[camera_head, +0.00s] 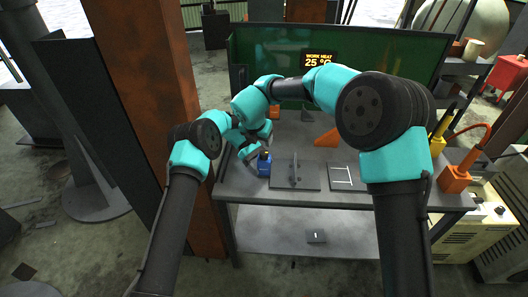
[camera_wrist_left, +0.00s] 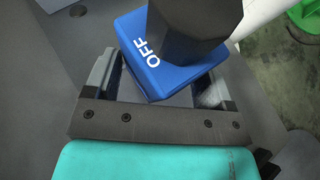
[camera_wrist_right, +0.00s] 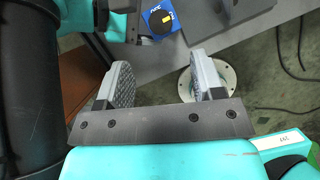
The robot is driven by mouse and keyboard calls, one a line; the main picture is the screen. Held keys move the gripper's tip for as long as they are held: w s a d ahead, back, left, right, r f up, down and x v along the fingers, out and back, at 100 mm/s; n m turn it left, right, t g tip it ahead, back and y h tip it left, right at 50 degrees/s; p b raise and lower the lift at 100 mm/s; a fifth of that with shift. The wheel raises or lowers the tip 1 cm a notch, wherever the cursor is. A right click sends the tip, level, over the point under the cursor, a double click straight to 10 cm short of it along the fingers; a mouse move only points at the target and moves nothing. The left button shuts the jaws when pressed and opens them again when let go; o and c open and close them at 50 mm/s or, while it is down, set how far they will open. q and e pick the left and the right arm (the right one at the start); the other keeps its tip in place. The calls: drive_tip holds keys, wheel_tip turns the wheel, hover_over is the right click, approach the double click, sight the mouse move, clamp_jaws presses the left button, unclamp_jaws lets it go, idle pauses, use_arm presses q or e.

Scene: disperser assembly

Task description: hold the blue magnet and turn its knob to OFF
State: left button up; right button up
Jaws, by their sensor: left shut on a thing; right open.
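The blue magnet (camera_head: 264,170) stands at the left front of the grey table. Its black knob (camera_head: 264,155) is on top. In the left wrist view, the magnet (camera_wrist_left: 152,82) sits between the fingers of my left gripper (camera_wrist_left: 160,85), which is shut on it. White OFF lettering shows beside the dark knob (camera_wrist_left: 195,25). My right gripper (camera_wrist_right: 160,80) is open and empty, above and apart from the magnet. In the right wrist view, the magnet (camera_wrist_right: 150,32) lies beyond the fingers, with a yellow mark beside its knob (camera_wrist_right: 160,23). The knob's setting is unclear.
Grey plates (camera_head: 308,182) and (camera_head: 343,178) lie right of the magnet; the nearer one bears an upright piece. An orange wedge (camera_head: 327,139) is behind them. A green panel (camera_head: 400,55) closes the back. A rusty post (camera_head: 160,120) stands left of the table.

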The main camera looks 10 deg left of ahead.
sight(264, 152)
drive_tip(key=x, duration=1)
drive_tip(key=shift+w+f, duration=0.15)
drive_tip(key=shift+c, duration=0.4)
drive_tip(key=c, duration=0.8)
drive_tip(key=shift+c, duration=0.2)
